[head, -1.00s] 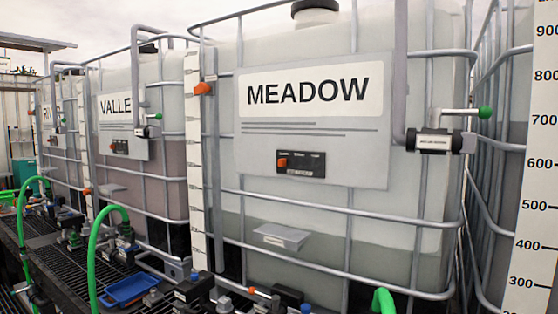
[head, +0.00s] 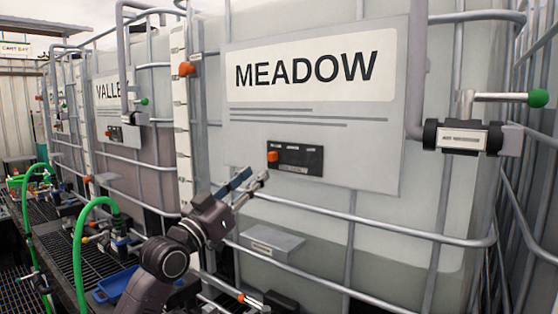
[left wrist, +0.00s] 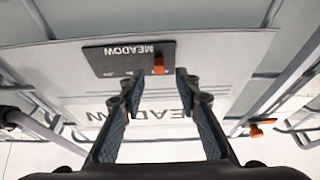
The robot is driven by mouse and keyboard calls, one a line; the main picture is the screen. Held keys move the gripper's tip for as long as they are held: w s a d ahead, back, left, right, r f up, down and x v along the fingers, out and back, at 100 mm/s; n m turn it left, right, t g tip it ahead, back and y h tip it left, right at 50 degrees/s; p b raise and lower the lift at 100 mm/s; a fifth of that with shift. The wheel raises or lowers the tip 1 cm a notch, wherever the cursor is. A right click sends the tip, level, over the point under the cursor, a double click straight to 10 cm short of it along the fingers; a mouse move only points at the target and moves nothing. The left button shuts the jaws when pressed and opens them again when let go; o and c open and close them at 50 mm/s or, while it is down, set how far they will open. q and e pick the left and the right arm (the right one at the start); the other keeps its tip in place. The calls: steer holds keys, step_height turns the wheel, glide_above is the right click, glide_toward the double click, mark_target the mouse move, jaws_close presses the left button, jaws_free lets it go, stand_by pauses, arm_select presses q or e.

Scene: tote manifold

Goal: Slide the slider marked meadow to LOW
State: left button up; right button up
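The MEADOW placard (head: 312,115) is on a pale caged tank. Below its printed lines is a black slider panel (head: 301,168) with an orange slider knob (head: 272,157) at its left end. The small position labels are too small to read. In the left wrist view the panel (left wrist: 112,61) appears upside down, marked MEADOW, with the orange knob (left wrist: 158,66) on its right part. My left gripper (head: 255,178) is open and empty, just below and left of the knob. In the left wrist view the knob shows between its fingertips (left wrist: 157,82), apart from both. My right gripper is out of view.
Cage bars (head: 345,215) cross the tank below the panel. A grey valve with a green-ended handle (head: 538,98) is at right. Green hoses (head: 82,235) and a blue tray (head: 112,286) are at lower left.

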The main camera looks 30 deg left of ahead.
mark_target(270, 158)
arm_select(q)
steer(key=w+r+p, duration=0.2)
steer(key=w+r, duration=0.1)
steer(key=shift+d, duration=0.2)
steer(key=shift+w+p, duration=0.55)
steer(key=shift+w, duration=0.65)
steer(key=shift+w+d+r, duration=0.1)
steer(key=shift+w, duration=0.05)
steer(key=shift+c, duration=0.4)
jaws_close()
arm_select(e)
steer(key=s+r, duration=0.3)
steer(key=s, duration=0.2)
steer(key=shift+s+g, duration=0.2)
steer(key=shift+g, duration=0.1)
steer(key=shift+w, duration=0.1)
